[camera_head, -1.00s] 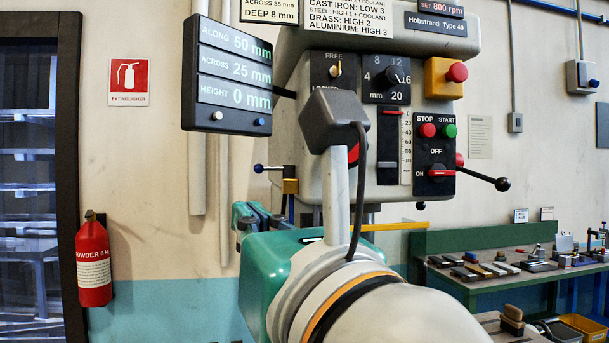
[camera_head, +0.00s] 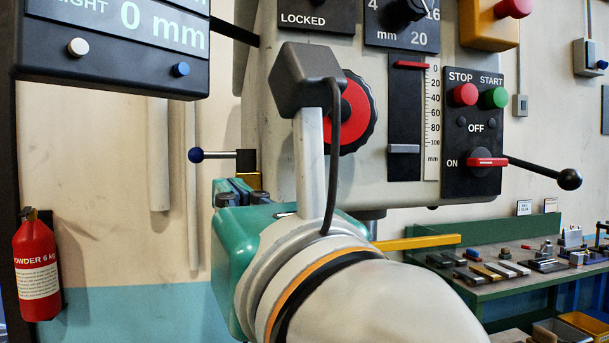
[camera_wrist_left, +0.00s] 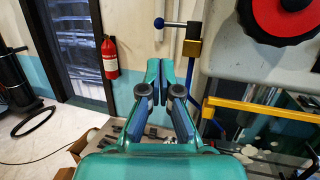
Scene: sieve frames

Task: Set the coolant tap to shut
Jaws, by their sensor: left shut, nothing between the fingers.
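The coolant tap has a brass body (camera_head: 248,181) and a lever with a blue ball (camera_head: 195,155) at its end. The lever lies level, with the ball to the left. In the left wrist view the brass body (camera_wrist_left: 192,48) sits on a blue pipe, and the blue ball (camera_wrist_left: 158,22) is above my fingertips. My left gripper (camera_head: 240,189) is shut and empty, just below and in front of the tap in the head view. In the left wrist view its fingertips (camera_wrist_left: 160,66) are below the lever, apart from it. My right gripper is out of view.
The drill head carries a red and black knob (camera_head: 347,112) and a switch panel (camera_head: 474,130) close to the right. A yellow bar (camera_head: 417,243) juts out below. A display box (camera_head: 120,50) hangs at upper left, and a fire extinguisher (camera_head: 36,268) is on the wall.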

